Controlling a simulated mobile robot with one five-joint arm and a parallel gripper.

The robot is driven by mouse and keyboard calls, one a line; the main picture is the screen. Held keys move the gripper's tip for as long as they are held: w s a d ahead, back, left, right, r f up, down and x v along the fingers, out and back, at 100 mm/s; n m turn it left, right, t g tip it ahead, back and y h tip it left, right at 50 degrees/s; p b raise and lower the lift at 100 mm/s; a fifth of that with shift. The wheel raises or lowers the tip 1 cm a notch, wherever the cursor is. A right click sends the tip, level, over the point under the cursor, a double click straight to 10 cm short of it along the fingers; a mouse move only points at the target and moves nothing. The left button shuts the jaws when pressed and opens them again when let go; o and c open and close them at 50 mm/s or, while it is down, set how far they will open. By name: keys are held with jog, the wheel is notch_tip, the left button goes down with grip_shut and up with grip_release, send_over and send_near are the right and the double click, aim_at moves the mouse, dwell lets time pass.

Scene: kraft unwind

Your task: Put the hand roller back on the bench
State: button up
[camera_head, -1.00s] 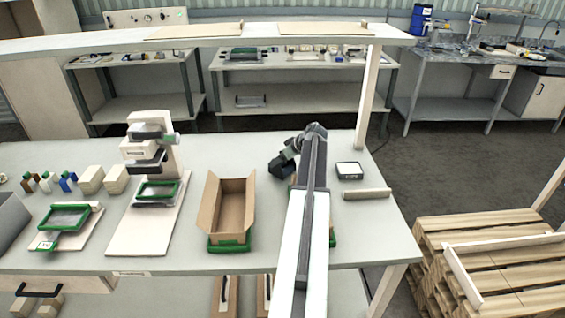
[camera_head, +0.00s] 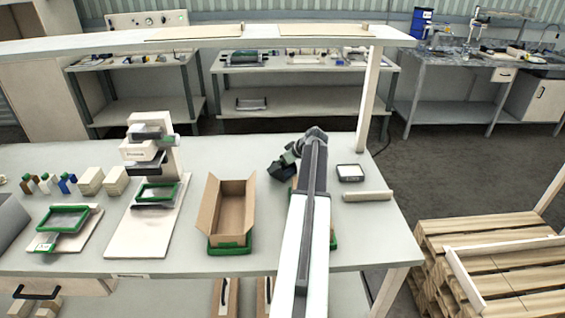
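My gripper (camera_head: 283,168) is a dark shape at the far end of my arm, over the bench (camera_head: 250,153) between the open cardboard box and a small black square device. The fingers are too small and dark to tell whether they are open or shut, or whether they hold anything. I cannot pick out a hand roller with certainty. A pale bar (camera_head: 368,196) lies on the bench to the right of my arm; its exact kind is unclear. My arm hides part of the bench and most of a green-edged item (camera_head: 333,239).
The open cardboard box (camera_head: 229,205) stands left of my arm. The black square device (camera_head: 350,172) lies right of my gripper. A pale stand (camera_head: 155,185) and a green-framed fixture (camera_head: 66,220) are further left. A shelf (camera_head: 225,38) crosses above. A wooden pallet stack (camera_head: 490,265) stands right.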

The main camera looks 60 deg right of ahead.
jog(key=shift+r, duration=0.25)
jog(key=p+v, duration=1)
jog(key=v, duration=0.2)
jog(key=shift+r, duration=0.3)
jog(key=shift+s, duration=0.1)
